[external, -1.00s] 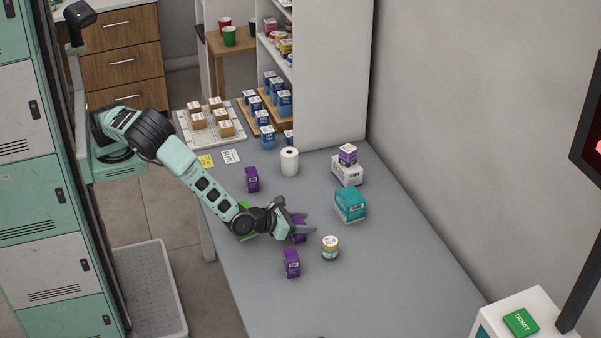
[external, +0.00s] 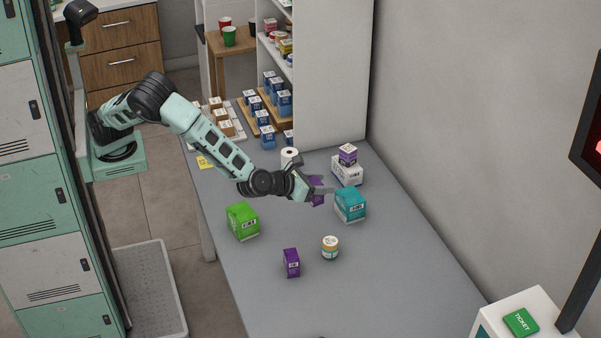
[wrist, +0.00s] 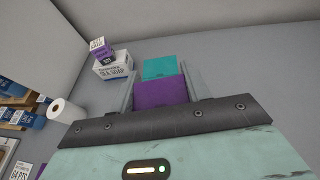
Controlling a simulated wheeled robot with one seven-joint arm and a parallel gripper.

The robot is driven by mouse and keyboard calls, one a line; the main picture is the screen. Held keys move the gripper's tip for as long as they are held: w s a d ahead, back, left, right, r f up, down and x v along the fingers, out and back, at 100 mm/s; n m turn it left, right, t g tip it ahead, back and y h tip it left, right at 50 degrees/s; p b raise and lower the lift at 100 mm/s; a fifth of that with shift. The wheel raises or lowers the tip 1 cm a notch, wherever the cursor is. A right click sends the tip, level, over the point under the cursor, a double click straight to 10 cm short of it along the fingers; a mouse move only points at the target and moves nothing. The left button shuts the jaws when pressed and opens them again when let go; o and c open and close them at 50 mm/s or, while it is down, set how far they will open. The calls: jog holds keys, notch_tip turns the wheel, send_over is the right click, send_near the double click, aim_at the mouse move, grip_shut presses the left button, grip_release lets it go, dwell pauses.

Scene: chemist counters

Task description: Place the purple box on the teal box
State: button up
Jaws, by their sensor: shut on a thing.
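My gripper (external: 320,189) is shut on a purple box (external: 316,196) and holds it up just left of the teal box. In the wrist view the held purple box (wrist: 160,92) sits between the two fingers, with the teal box (wrist: 160,67) beyond it. The teal box (external: 350,207) stands on the grey counter, its top bare where I can see it. Another purple box (external: 291,263) stands upright near the front of the counter. A small purple-and-white box (external: 347,154) sits on a white box (external: 346,172) behind the teal box.
A green box (external: 243,221) stands at the counter's left. A white paper roll (external: 289,156) is partly behind my arm. The counter's near right is clear.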

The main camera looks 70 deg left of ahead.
jog(key=w+a+r+n+g+y+p, duration=0.1)
jog(key=w+a+r, duration=0.2)
jog(key=w, duration=0.3)
jog(key=w+a+r+n+y+p, duration=0.1)
jog(key=w+a+r+n+y, duration=0.15)
jog(key=w, duration=0.35)
send_over(351, 187)
jog(key=shift+m+h, duration=0.25)
jog(key=shift+m, duration=0.1)
notch_tip(351, 187, down, 6)
jog(key=shift+r+p, duration=0.15)
jog(key=shift+p, duration=0.15)
jog(key=shift+f+p, duration=0.3)
jog(key=shift+f, duration=1.85)
jog(key=shift+f, duration=0.15)
jog(key=o, duration=0.9)
jog(key=shift+o, duration=0.2)
